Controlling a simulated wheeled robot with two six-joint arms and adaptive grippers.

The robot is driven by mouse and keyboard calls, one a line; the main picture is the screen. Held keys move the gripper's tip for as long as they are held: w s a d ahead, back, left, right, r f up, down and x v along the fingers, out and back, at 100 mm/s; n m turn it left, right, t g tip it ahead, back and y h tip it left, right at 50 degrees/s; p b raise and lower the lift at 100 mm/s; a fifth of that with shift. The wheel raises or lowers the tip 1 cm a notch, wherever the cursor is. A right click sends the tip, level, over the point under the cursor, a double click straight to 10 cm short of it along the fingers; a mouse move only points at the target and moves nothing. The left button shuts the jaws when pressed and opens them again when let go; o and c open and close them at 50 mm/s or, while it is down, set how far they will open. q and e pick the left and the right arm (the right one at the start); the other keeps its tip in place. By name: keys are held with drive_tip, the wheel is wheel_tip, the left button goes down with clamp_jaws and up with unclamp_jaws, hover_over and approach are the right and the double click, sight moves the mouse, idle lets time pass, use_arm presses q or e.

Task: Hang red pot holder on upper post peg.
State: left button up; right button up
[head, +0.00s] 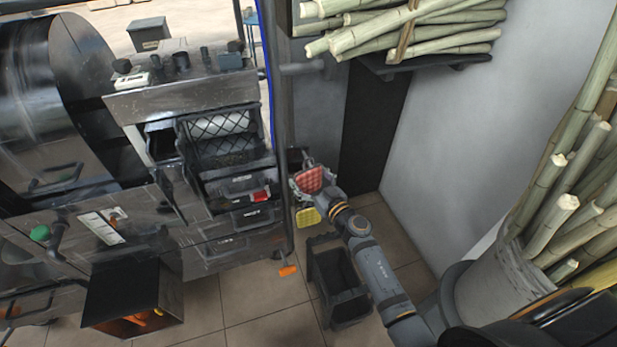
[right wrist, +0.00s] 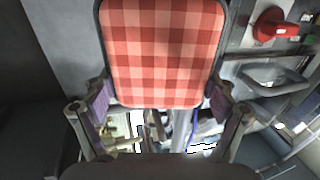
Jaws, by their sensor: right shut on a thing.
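The red checkered pot holder (head: 312,180) is held up beside the dark upright post (head: 282,120). It fills the upper middle of the right wrist view (right wrist: 163,50). My right gripper (head: 322,190) is shut on it, with a finger at each side edge in the right wrist view (right wrist: 160,96). A yellow pot holder (head: 308,217) hangs just below, close to the post. The upper peg cannot be made out clearly near the red pot holder. I cannot tell whether the red pot holder touches the post. My left gripper is not in view.
A dark open bin (head: 340,285) stands on the tiled floor below my right arm. A cabinet with drawers (head: 235,190) is left of the post. Cane bundles lie on a shelf (head: 430,62) above, and canes (head: 570,200) stand at the right.

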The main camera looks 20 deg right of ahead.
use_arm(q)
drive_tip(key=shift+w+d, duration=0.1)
use_arm(e)
drive_tip(key=o, duration=0.8)
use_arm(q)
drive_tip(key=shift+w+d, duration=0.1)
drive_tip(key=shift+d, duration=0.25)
use_arm(e)
drive_tip(key=shift+o, duration=0.5)
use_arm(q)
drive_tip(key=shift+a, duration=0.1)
use_arm(e)
drive_tip(key=shift+s, duration=0.1)
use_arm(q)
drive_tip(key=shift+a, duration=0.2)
use_arm(e)
drive_tip(key=v, duration=1.1)
drive_tip(key=shift+s+d, duration=0.15)
drive_tip(key=shift+s, duration=0.25)
